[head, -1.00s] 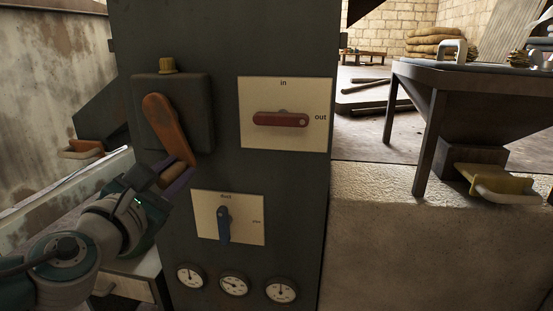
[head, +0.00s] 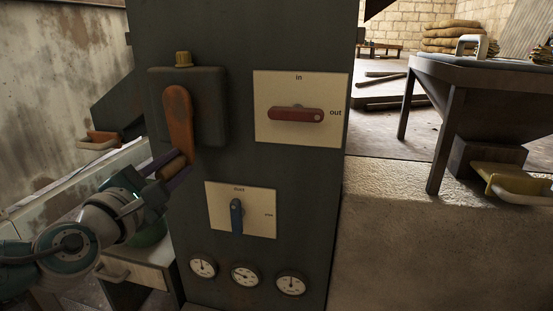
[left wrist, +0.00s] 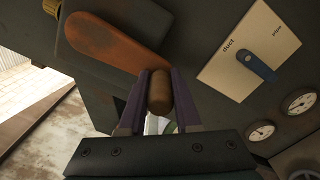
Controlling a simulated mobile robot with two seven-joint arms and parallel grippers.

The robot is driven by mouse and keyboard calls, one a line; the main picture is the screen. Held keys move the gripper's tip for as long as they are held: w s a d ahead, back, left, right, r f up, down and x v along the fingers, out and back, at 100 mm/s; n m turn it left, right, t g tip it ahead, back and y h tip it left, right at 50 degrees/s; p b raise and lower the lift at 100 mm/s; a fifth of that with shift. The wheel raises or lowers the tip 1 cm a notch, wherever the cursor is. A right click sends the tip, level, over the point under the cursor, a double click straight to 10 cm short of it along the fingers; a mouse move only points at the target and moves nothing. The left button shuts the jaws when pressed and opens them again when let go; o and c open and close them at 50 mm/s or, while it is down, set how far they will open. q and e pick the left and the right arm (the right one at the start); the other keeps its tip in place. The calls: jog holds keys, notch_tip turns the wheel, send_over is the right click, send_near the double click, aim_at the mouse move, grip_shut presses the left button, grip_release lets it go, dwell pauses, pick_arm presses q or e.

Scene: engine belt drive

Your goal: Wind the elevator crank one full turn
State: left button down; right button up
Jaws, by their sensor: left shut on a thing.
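The elevator crank is an orange-brown arm (head: 178,115) on a dark box (head: 214,105) at the upper left of the dark cabinet front. The arm hangs down, nearly vertical, with its brown handle (head: 171,168) at the low end. In the left wrist view the crank arm (left wrist: 115,45) runs from upper left toward the handle (left wrist: 159,92). My left gripper (head: 174,173) is shut on the handle, with its purple fingers on either side of it in the left wrist view (left wrist: 153,100). My right gripper is not in view.
A red lever (head: 295,114) on an in/out plate and a blue lever (head: 236,215) on a smaller plate are right of the crank. Several gauges (head: 245,275) sit below. A yellow cap (head: 183,58) tops the crank box. A dark hopper (head: 470,85) stands at right.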

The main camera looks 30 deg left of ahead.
pick_arm(q)
jog(key=c, duration=0.6)
grip_release()
jog(key=shift+s, duration=0.1)
jog(key=shift+s, duration=0.3)
jog(key=p+v, duration=0.2)
jog(key=v, duration=0.7)
jog(key=shift+p, duration=0.35)
jog(key=shift+d, duration=0.1)
